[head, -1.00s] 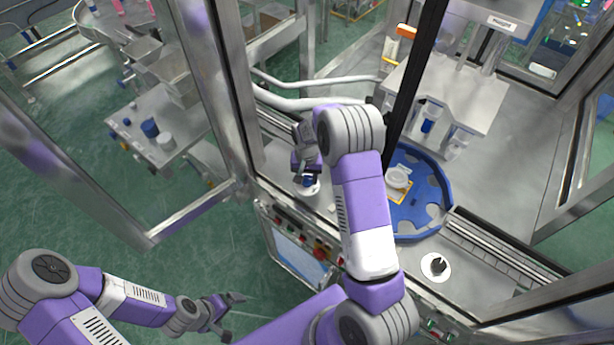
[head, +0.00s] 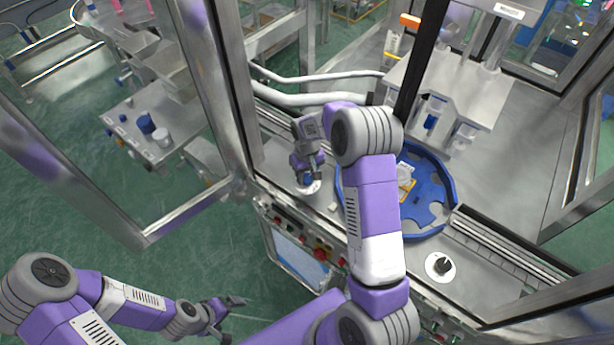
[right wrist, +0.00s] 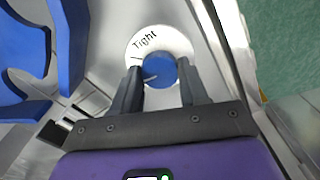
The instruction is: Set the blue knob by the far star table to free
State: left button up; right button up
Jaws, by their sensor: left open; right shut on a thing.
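The blue knob (right wrist: 160,72) sits on a round white dial plate (right wrist: 176,38) in the right wrist view. The word "Tight" is readable on the plate's upper left, with a dark tick below it. A white line on the knob points to the lower left. My right gripper (right wrist: 161,84) has a finger on each side of the knob and is shut on it. In the head view my right gripper (head: 307,177) is over the white plate (head: 310,187), and its fingers mostly hide the knob. My left gripper (head: 226,311) is open and empty, low over the floor.
The blue star table (head: 436,190) is right of my right gripper, partly behind my right arm. A black knob (head: 443,265) on a white plate stands nearer. A red button (head: 320,254) is on the front panel. Metal frame posts (head: 224,90) stand close to the left.

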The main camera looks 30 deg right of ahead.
aim_at(307, 177)
jog(key=n+b, duration=0.1)
jog(key=n, duration=0.4)
jog(key=shift+n, duration=0.3)
jog(key=n, duration=0.5)
jog(key=shift+n, duration=0.3)
jog(key=o, duration=1.1)
jog(key=shift+c, duration=0.2)
jog(key=shift+r, duration=3.8)
